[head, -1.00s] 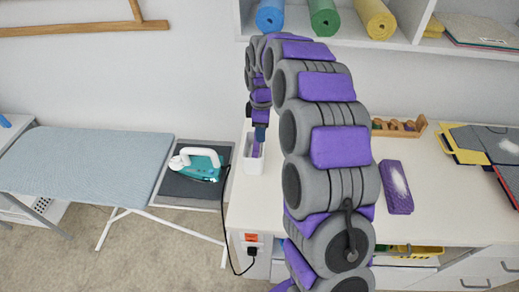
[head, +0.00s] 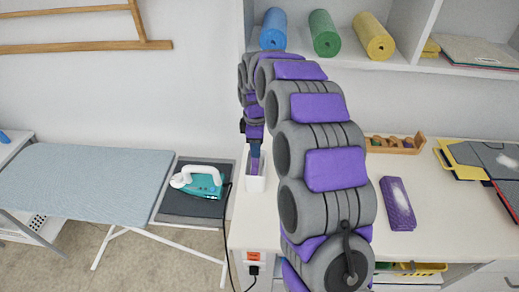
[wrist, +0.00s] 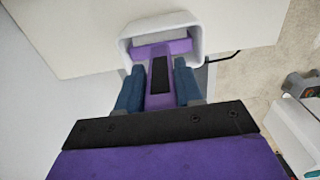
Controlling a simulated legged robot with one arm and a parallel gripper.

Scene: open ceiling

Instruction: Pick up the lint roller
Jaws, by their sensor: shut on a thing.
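The lint roller (wrist: 160,98) has a purple handle with a black inset, a purple frame and a pale roll. Its roll end is inside a white open-topped holder (wrist: 199,36) in the wrist view. My gripper (wrist: 158,70) is shut on the handle, with one blue finger on each side. In the head view, my gripper (head: 255,152) hangs over the holder (head: 256,184), which stands at the left end of the white table. Only a little purple of the roller shows there. The wrist view does not show clearly whether the roll touches the holder's floor.
A teal iron (head: 198,181) rests on a grey pad left of the table, beside a blue ironing board (head: 85,175). A purple box-shaped item (head: 398,204) and a wooden rack (head: 395,144) are on the table. A shelf with rolled mats (head: 324,34) hangs above.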

